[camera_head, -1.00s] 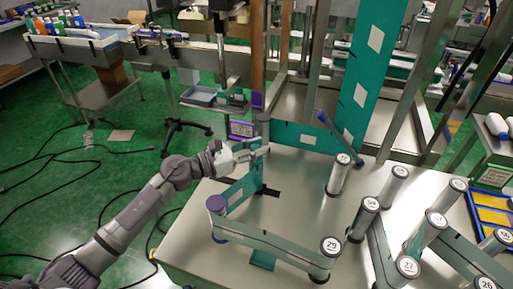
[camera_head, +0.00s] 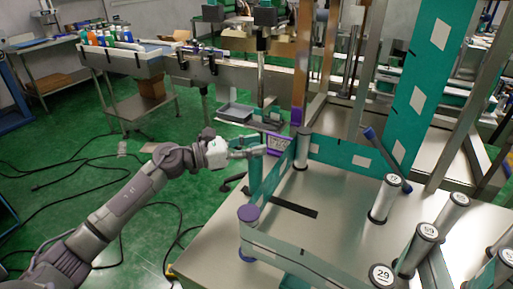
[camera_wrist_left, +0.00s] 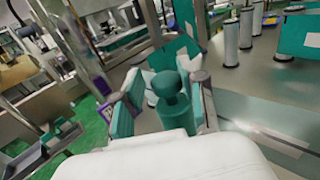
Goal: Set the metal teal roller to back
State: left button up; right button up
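In the left wrist view, a teal rounded knob on a teal post (camera_wrist_left: 172,92), which looks like the top of the teal roller, stands between the two fingers of my left gripper (camera_wrist_left: 165,103). Gaps show beside the knob, so the fingers look open around it. In the head view my left gripper (camera_head: 250,147) is left of the tall grey roller (camera_head: 303,148), above the left end of the dark slot (camera_head: 290,206) in the table. A teal upright piece (camera_head: 255,174) shows below the gripper; its lower part is partly hidden by film. My right gripper is out of view.
A purple-topped roller (camera_head: 248,216) with film around it stands in front. A purple-framed panel (camera_head: 277,144) is right beside my left gripper. Numbered rollers (camera_head: 386,198) and a blue-ended lever (camera_head: 385,145) stand on the right. The metal table (camera_head: 342,232) is bare around the slot.

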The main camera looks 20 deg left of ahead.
pick_arm(q)
jog(key=shift+o, duration=0.8)
jog(key=shift+a, duration=0.15)
jog(key=shift+s, duration=0.1)
jog(key=shift+s+f, duration=0.1)
jog(key=v, duration=1.1)
jog(key=shift+s+a, duration=0.25)
